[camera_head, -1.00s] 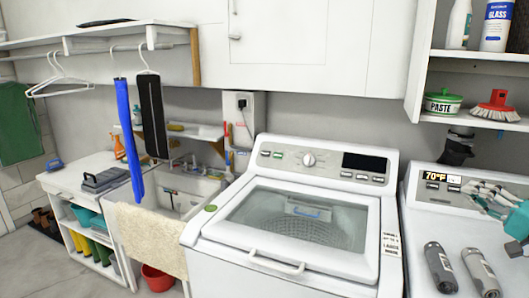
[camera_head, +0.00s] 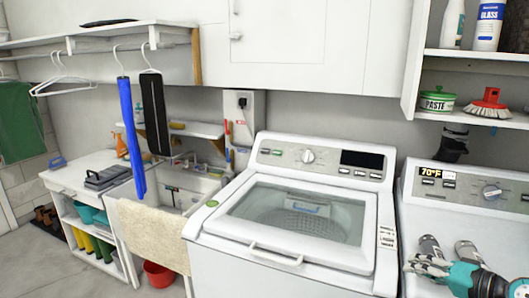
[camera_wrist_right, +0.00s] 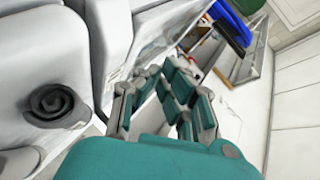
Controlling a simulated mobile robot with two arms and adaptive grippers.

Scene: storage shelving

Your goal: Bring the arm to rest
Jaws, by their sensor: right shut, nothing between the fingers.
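My right gripper (camera_head: 425,265) is teal and grey. In the head view it is low at the right edge, over the front of the right-hand machine's top, with its fingers pointing left. In the right wrist view its fingers (camera_wrist_right: 172,92) are shut with nothing held between them. My left gripper is not in view.
A white washer (camera_head: 300,262) with a glass lid stands beside the right-hand machine (camera_head: 408,215). A shelf (camera_head: 470,117) holds a paste tub (camera_head: 437,98) and red brush (camera_head: 490,105). Floor shows at lower left.

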